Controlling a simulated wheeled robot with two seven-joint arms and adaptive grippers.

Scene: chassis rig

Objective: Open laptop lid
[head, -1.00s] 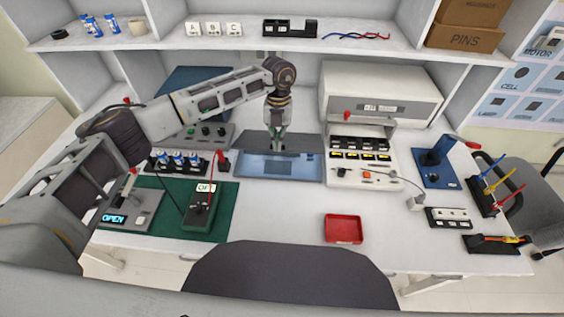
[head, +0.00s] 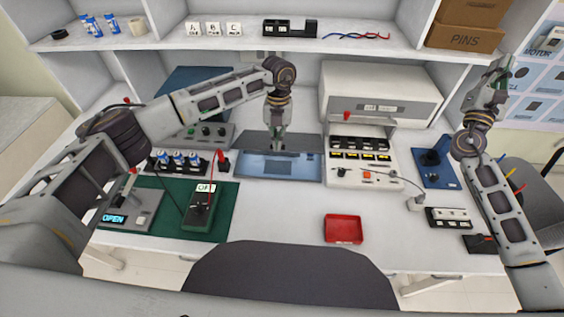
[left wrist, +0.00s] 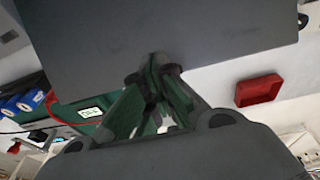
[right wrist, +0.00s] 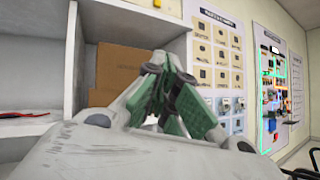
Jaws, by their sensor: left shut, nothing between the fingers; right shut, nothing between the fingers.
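The laptop (head: 300,170) is on the white bench, centre of the head view. It shows a dark grey band at the back and a bluish grey panel in front; I cannot tell the lid's angle. My left gripper (head: 277,148) points down over the middle of the laptop, shut and empty. In the left wrist view a large dark grey panel (left wrist: 160,35) lies at the fingertips (left wrist: 152,72); I cannot tell whether they touch. My right gripper (head: 500,72) is shut and raised at the right, far from the laptop. It also shows in the right wrist view (right wrist: 158,62).
A green mat (head: 225,225) with a tester lies left of the laptop. A white panel with switches (head: 365,178) stands close on its right. A red tray (head: 343,229) is in front. A shelf (head: 265,43) spans above; the bench in front of the laptop is mostly clear.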

